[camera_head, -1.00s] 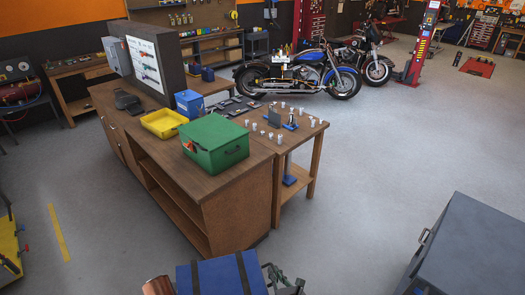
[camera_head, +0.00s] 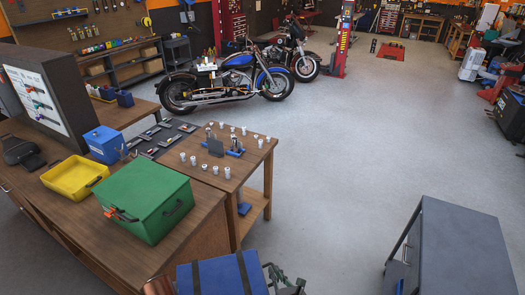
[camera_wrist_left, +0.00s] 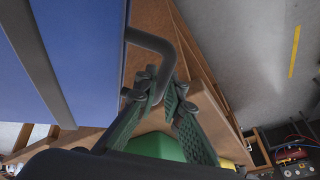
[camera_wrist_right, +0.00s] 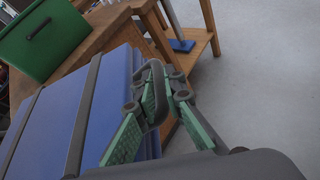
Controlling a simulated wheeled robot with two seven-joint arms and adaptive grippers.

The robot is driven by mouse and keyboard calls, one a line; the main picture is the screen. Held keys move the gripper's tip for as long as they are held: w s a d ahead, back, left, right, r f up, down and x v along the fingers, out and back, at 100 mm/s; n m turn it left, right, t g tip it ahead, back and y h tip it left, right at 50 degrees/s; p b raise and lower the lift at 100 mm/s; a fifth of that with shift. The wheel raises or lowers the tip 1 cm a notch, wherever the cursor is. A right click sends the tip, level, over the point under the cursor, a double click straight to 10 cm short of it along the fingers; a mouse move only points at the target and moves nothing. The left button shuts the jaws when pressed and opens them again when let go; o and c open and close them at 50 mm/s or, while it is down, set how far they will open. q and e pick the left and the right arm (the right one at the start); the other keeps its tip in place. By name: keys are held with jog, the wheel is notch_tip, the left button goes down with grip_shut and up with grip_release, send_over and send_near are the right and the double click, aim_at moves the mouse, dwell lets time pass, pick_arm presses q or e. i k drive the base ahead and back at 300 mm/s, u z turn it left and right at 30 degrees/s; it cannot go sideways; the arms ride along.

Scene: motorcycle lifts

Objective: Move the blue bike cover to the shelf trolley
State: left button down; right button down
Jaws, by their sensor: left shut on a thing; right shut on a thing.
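The blue bike cover shows as a blue box-like bundle with dark straps (camera_head: 220,275), at the bottom middle of the head view. It also fills much of the left wrist view (camera_wrist_left: 75,45) and the right wrist view (camera_wrist_right: 110,110). My right gripper (camera_head: 285,284) is shut on a dark handle at its right end. My left gripper (camera_wrist_left: 158,88) is shut on the opposite handle. A grey metal unit (camera_head: 465,250) with an open side, apparently the shelf trolley, stands at the lower right, apart from the cover. Its shelves are mostly hidden.
A wooden workbench (camera_head: 190,245) with a green box (camera_head: 145,200) and yellow tray (camera_head: 72,180) lies ahead left. A smaller wooden table (camera_head: 240,165) adjoins it. Motorcycles (camera_head: 235,80) stand behind. Open floor (camera_head: 350,160) lies ahead right.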

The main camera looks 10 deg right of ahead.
aim_at(468, 258)
jog(key=z, duration=0.25)
jog(key=i, duration=1.15)
jog(key=z, duration=0.75)
jog(key=i, duration=0.9)
jog(key=z, duration=0.95)
jog(key=i, duration=0.6)
jog(key=z, duration=1.35)
jog(key=i, duration=1)
jog(key=z, duration=0.6)
